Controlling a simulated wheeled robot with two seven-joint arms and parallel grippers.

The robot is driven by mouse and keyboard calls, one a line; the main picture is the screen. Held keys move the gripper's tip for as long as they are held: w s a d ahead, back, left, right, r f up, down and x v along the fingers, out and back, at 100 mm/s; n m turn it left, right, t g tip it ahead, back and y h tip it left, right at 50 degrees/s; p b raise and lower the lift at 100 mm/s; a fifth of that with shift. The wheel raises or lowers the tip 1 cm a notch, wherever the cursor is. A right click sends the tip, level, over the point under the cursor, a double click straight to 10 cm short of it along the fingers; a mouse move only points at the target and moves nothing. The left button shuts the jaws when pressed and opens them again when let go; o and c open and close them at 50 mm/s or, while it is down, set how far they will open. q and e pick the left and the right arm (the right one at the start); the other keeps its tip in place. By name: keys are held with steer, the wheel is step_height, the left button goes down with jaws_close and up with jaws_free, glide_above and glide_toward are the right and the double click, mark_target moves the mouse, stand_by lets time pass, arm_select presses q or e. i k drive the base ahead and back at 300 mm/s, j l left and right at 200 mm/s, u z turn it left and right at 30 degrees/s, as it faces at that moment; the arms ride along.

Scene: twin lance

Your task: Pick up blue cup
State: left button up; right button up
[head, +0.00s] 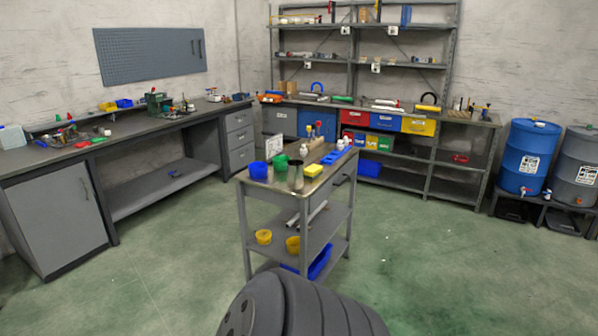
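A blue cup (258,171) stands upright at the left front corner of the top of a grey metal cart (262,185). A green cup (280,163) and a dark grey cup (296,174) stand to its right on the same top. Neither of my grippers shows in the head view. No gripper is seen near or touching the blue cup.
A yellow box (313,170) and small items share the cart top. Yellow bowls (263,237) sit on its lower shelf. A workbench (67,164) is at left, shelving (437,118) behind, a blue barrel (528,150) at right. The green floor (420,270) is clear at right.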

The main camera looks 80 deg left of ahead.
mark_target(258, 170)
steer(key=u, duration=3.05)
steer(key=i+l+z, duration=0.2)
steer(key=i+l, duration=0.2)
steer(key=i, duration=0.25)
